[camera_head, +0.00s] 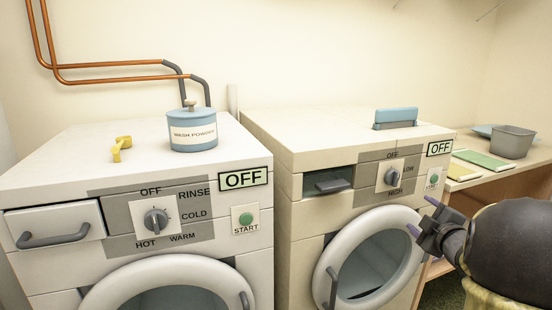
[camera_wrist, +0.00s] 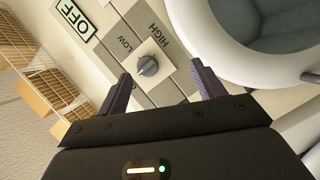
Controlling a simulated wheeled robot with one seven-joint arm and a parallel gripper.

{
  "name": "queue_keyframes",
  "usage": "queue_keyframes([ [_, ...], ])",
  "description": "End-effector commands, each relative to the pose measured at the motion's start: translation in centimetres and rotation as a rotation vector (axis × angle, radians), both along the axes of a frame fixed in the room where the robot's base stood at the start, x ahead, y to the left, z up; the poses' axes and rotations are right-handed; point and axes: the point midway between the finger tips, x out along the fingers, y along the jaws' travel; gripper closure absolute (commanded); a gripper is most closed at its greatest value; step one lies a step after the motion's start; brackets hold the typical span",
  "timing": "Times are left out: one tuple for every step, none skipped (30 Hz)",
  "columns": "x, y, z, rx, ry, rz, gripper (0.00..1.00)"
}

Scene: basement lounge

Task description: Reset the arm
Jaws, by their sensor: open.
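My arm reaches in from the right edge in the head view. My gripper (camera_head: 423,216) is open and empty in front of the right machine (camera_head: 290,145), near its round door (camera_head: 325,270). In the wrist view my gripper (camera_wrist: 167,88) has its two purple-tipped fingers spread apart. The right machine's dial (camera_wrist: 147,65) shows between and beyond them, and I see no contact. The dial also shows in the head view (camera_head: 394,176), left of and above the fingertips.
The left machine (camera_head: 70,165) carries a blue wash powder jar (camera_head: 193,130) and a yellow scoop (camera_head: 121,148). A blue-grey piece (camera_head: 396,117) stands on the right machine. A grey bin (camera_head: 512,142) stands on the wooden counter (camera_head: 462,172) at right. Copper pipes run along the wall.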

Motion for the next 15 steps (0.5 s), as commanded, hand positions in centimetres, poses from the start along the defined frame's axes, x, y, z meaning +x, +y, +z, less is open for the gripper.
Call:
queue_keyframes([
  [-0.2, 1.4, -1.0, 0.073, 0.045, -0.044, 0.32],
  [-0.5, 2.0, -1.7, 0.117, 0.075, -0.075, 0.32],
  [-0.9, 2.9, -2.7, 0.175, 0.116, -0.116, 0.32],
  [-1.3, 3.6, -3.5, 0.219, 0.151, -0.145, 0.32],
  [-1.8, 4.3, -4.4, 0.263, 0.185, -0.175, 0.32],
  [-2.5, 5.3, -5.5, 0.319, 0.232, -0.216, 0.32],
  [-3.1, 6.2, -6.4, 0.361, 0.271, -0.245, 0.32],
  [-3.9, 7.0, -7.3, 0.402, 0.309, -0.275, 0.32],
  [-4.9, 8.2, -8.5, 0.457, 0.364, -0.315, 0.32],
  [-5.8, 9.1, -9.4, 0.495, 0.404, -0.344, 0.32],
  [-6.8, 10.1, -10.3, 0.533, 0.448, -0.374, 0.32],
  [-8.2, 11.4, -11.5, 0.581, 0.506, -0.414, 0.32],
  [-9.3, 12.3, -12.4, 0.613, 0.550, -0.444, 0.32],
  [-10.5, 13.3, -13.1, 0.646, 0.593, -0.472, 0.32],
  [-12.0, 14.4, -14.1, 0.683, 0.648, -0.510, 0.32],
])
